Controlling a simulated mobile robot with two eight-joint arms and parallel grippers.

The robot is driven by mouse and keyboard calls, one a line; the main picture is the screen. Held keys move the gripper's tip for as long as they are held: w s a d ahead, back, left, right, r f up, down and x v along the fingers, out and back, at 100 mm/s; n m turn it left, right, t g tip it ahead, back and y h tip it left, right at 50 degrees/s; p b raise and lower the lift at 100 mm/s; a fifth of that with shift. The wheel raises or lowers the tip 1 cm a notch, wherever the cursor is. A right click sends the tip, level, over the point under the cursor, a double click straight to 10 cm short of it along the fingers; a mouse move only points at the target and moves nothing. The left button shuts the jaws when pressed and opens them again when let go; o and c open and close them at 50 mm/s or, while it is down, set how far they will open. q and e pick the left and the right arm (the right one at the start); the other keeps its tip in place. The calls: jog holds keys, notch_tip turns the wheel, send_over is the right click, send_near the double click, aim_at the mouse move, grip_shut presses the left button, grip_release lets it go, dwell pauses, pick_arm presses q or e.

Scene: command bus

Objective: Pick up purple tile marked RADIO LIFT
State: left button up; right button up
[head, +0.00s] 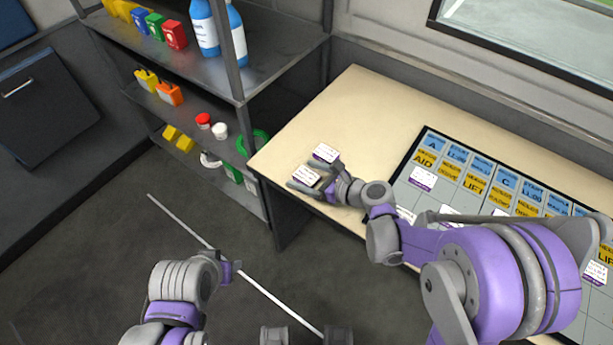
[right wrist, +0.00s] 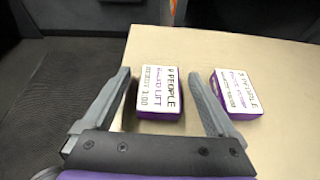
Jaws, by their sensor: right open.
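Two small white-topped tiles with purple sides lie on the pale table. One tile (head: 306,175) is near the table's left corner; in the right wrist view this tile (right wrist: 159,92) has lettering ending in LIFT, but the word before it is blurred. My right gripper (right wrist: 160,76) is open, with one finger on each side of this tile and gaps showing. In the head view the right gripper (head: 314,180) is low over it. The second tile (head: 325,152) lies just beyond and also shows in the right wrist view (right wrist: 237,92), outside the fingers.
A grey board (head: 408,185) with blue and yellow labelled cells lies right on the table, partly behind my right arm, with other white tiles on it. A metal shelf (head: 245,85) with bottles and boxes stands left. The table's back left is clear.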

jog(key=c, duration=1.5)
jog(key=shift+o, duration=0.2)
jog(key=shift+r, duration=0.15)
